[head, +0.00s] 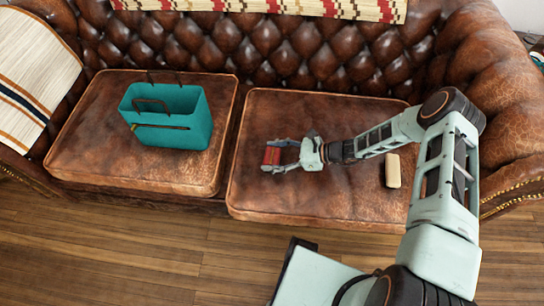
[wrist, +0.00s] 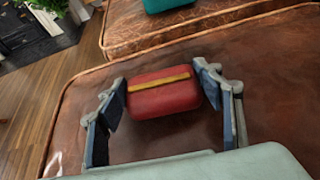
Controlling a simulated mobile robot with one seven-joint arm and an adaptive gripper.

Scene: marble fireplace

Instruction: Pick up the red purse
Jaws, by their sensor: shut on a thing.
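The red purse (head: 271,156) is a small rounded red case over the right seat cushion of the brown leather sofa. In the wrist view the purse (wrist: 165,96) shows a yellow band across its upper part. My gripper (head: 272,156) has one finger on each side of the purse and is shut on it. The wrist view shows the finger pads (wrist: 162,95) at its left and right sides. I cannot tell whether the purse rests on the cushion or is slightly above it.
A teal handbag (head: 185,118) stands on the left cushion (head: 85,135). A small beige block (head: 393,170) lies on the right cushion (head: 330,205) under my arm. The tufted backrest (head: 270,45) rises behind. The wooden floor (head: 120,245) in front is clear.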

